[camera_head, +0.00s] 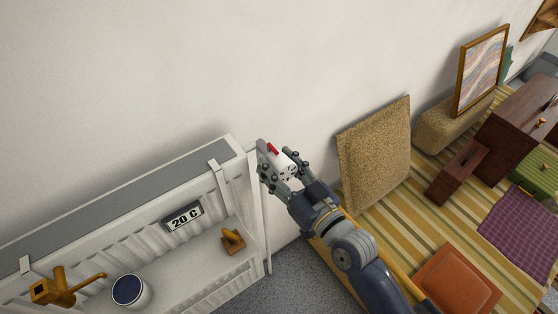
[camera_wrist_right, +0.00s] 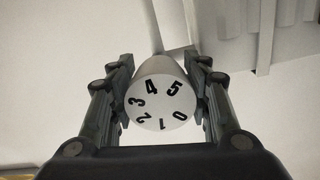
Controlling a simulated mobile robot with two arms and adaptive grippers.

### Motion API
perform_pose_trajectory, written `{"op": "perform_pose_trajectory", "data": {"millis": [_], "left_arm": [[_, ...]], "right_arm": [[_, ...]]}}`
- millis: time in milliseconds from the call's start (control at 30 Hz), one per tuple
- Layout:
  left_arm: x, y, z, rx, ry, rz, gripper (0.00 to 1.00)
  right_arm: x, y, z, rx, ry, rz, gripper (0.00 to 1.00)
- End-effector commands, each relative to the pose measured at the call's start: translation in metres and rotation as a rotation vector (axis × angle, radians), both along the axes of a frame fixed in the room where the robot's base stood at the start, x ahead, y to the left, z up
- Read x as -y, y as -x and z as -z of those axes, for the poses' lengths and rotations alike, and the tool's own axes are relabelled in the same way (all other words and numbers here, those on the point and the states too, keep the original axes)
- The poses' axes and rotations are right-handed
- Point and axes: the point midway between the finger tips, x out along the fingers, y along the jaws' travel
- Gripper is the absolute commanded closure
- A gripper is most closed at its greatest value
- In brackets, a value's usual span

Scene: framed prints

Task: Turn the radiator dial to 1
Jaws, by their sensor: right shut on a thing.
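The white radiator dial (camera_head: 284,164) sits at the right end of the white radiator (camera_head: 228,146), with a red mark (camera_head: 272,148) beside it. My right gripper (camera_head: 279,167) is shut on the dial, one finger on each side. In the right wrist view the round dial face (camera_wrist_right: 160,100) shows the numerals 0 to 5. The 4 and 5 are at the top, 3 at the left, 2 at lower left, 1 at the bottom and 0 at lower right. The red mark is not visible in that view. My left gripper is not in view.
A "20 C" display (camera_head: 184,216) is on the radiator. An orange-brown watering can (camera_head: 62,290), a blue-topped white pot (camera_head: 130,291) and a small brown object (camera_head: 232,241) are near it. A tan cushioned panel (camera_head: 375,152) leans on the wall to the right.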

Motion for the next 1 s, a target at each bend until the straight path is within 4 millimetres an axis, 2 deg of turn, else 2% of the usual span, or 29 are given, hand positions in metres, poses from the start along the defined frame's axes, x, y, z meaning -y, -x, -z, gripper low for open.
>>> {"op": "perform_pose_trajectory", "data": {"millis": [100, 500, 533, 600, 1000], "left_arm": [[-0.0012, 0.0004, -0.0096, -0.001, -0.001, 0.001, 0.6], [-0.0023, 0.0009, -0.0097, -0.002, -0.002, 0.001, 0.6], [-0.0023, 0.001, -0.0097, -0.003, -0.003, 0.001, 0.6], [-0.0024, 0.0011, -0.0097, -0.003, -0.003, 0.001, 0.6], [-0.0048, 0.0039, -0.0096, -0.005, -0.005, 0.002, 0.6]], "right_arm": [[0.0, 0.0001, -0.0028, -0.054, -0.073, 0.0, 0.8], [-0.0001, 0.0001, -0.0009, -0.081, -0.115, 0.0, 0.8], [-0.0002, 0.0, -0.0009, -0.081, -0.114, 0.0, 0.49], [-0.0002, 0.0, -0.0009, -0.081, -0.114, 0.0, 0.33], [0.002, 0.003, 0.0001, -0.082, -0.112, 0.0, 0.33]]}}
